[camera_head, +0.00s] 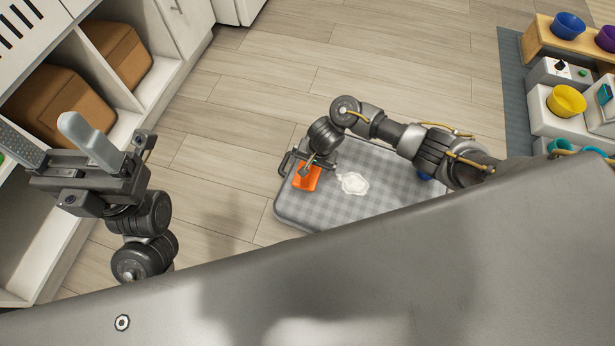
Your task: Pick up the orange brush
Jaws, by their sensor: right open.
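The orange brush (309,181) lies near the left end of a grey checked cushion (345,212) on the floor. My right gripper (301,171) is open and points down right at the brush, covering part of it. I cannot tell whether its fingers touch the brush. My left gripper (38,128) is at the far left with its two fingers spread wide and nothing between them, well away from the brush.
A white flat item (354,183) lies on the cushion right of the brush. A blue thing (424,176) shows partly behind my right arm. White shelves with brown boxes (48,103) stand left. Bowls, including a yellow one (566,101), stand at right. Wooden floor is clear behind.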

